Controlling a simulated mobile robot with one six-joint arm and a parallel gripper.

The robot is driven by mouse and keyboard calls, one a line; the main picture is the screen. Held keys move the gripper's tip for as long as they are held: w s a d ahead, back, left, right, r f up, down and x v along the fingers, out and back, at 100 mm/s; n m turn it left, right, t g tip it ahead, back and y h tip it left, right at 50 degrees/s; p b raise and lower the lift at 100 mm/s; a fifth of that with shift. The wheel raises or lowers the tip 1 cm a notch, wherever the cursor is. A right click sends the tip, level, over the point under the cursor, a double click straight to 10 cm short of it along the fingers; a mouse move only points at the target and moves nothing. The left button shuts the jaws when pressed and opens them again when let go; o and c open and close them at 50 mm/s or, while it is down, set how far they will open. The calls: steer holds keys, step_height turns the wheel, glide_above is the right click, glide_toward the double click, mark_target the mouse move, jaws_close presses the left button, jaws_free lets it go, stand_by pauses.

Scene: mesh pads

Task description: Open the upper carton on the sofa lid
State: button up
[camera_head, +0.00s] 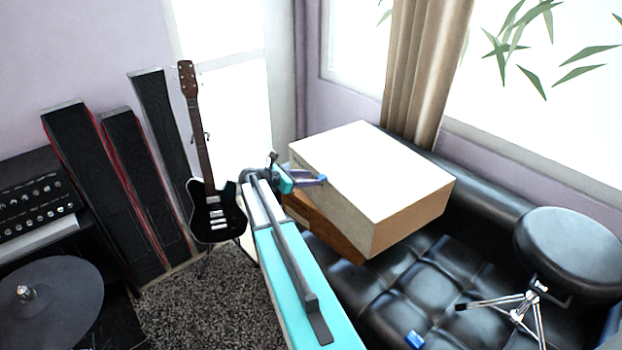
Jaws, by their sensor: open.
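The upper carton (409,215) is a box with a flat white top and tan sides, and its lid looks closed. It sits on a darker brown box (335,235) on the black leather sofa (440,268). My gripper (322,180) is at the carton's left side, near its upper left edge. Its blue-tipped fingers are open with nothing seen between them. I cannot tell whether they touch the carton. My teal arm hides part of the lower box's left end.
A black round stool (568,245) with metal legs stands on the sofa's right part. A small blue object (415,340) lies on the seat in front. A black guitar (214,212), tall dark speakers (135,165) and a cymbal (45,300) stand at left. Grey carpet (205,305) is clear.

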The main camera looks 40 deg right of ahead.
steer(key=shift+x, duration=1.15)
